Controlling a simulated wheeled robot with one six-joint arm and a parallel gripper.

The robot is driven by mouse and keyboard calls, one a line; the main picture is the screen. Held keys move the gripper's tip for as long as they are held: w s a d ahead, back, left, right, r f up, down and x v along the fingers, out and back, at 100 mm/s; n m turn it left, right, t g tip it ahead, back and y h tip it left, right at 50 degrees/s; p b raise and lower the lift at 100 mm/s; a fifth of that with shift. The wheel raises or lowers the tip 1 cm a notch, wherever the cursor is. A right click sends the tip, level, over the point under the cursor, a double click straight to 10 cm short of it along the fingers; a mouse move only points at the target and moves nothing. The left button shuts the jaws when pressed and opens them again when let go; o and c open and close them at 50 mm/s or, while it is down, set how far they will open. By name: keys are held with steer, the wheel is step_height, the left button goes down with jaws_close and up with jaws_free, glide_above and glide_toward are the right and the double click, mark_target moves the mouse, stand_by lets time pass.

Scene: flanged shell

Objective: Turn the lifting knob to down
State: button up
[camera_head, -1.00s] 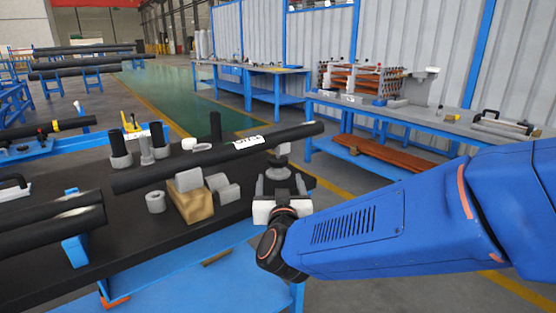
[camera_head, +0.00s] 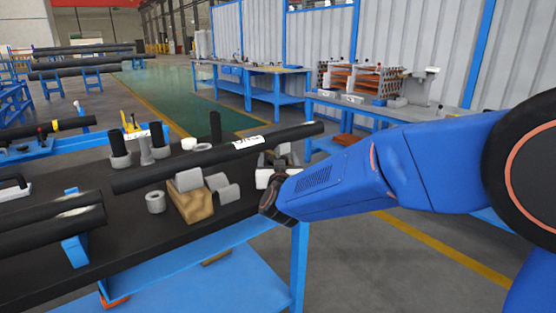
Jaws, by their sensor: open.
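A long black pipe (camera_head: 210,155) with a white label lies slanted across the dark workbench top (camera_head: 130,225). My gripper (camera_head: 277,160), with a pale body and dark fingers, is at the bench's right end, just below the pipe's right part. It is open. A small grey part (camera_head: 283,150) shows at the fingers, under the pipe; it looks like the top of the lifting support. The knob itself cannot be made out, and my blue arm and gripper hide much of that spot. I cannot tell whether the fingers touch it.
Grey blocks (camera_head: 222,187) and a wooden block (camera_head: 192,205) stand left of my gripper, with a grey ring (camera_head: 155,202) beyond. Black pipes (camera_head: 50,228) lie at the left. A blue-framed bench (camera_head: 390,110) stands behind. Floor at the lower right is open.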

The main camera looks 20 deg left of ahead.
steer(key=shift+w, duration=0.2)
steer(key=c, duration=1.1)
steer(key=shift+o, duration=0.2)
steer(key=shift+n+y, duration=0.3)
steer(key=shift+y, duration=0.1)
steer(key=shift+a+r+n+g+y, duration=0.1)
steer(key=shift+r+n+g+y, duration=0.05)
steer(key=shift+n+g+y, duration=1.4)
steer(key=shift+y, duration=0.75)
steer(key=shift+s+a+n+g+y, duration=0.1)
steer(key=shift+n+g+y, duration=0.25)
steer(key=shift+n, duration=0.1)
